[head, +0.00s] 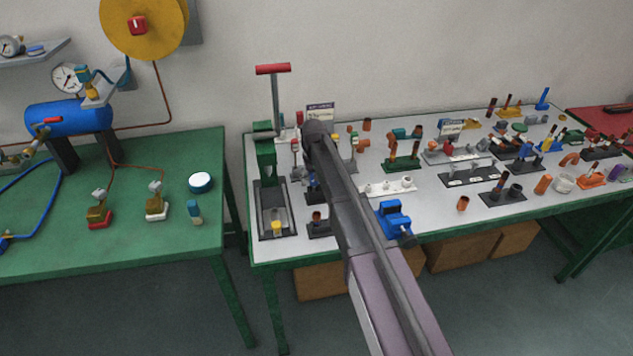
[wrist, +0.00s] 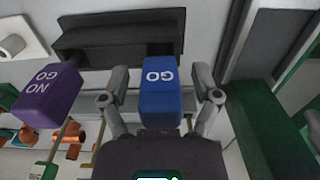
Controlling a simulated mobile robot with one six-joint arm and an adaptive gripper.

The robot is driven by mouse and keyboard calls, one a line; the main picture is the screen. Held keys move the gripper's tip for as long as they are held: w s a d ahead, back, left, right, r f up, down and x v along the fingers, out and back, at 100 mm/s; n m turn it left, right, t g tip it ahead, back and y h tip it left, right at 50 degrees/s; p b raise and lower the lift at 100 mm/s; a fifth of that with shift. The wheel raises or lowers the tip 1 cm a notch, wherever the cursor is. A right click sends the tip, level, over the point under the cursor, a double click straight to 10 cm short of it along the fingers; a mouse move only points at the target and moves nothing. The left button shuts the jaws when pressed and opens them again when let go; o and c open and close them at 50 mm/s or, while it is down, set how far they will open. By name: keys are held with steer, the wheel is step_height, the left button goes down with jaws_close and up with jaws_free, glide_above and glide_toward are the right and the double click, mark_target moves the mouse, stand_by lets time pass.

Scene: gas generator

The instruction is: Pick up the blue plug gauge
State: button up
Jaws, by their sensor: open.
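In the wrist view, the blue plug gauge (wrist: 161,92) is a block marked "GO" that stands in front of a dark holder (wrist: 95,42). My gripper (wrist: 160,80) is open, with one finger on each side of the blue block. A small gap shows on both sides, so the fingers look apart from it. In the head view, my arm hides the gripper's fingers, and I cannot clearly make out the blue gauge there.
A purple block (wrist: 47,92) marked "NO GO" is close on the left in the wrist view. In the head view, a green press (head: 267,165) stands left of my arm and a blue vise (head: 393,218) right of it. The white tabletop (head: 440,208) is crowded with small fixtures.

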stand_by(0.3)
steer(key=c, duration=1.1)
steer(key=shift+o, duration=0.2)
steer(key=shift+r, duration=0.2)
step_height(320, 180, up, 10)
steer(key=p, duration=1)
steer(key=shift+f, duration=0.15)
steer(key=shift+s, duration=0.1)
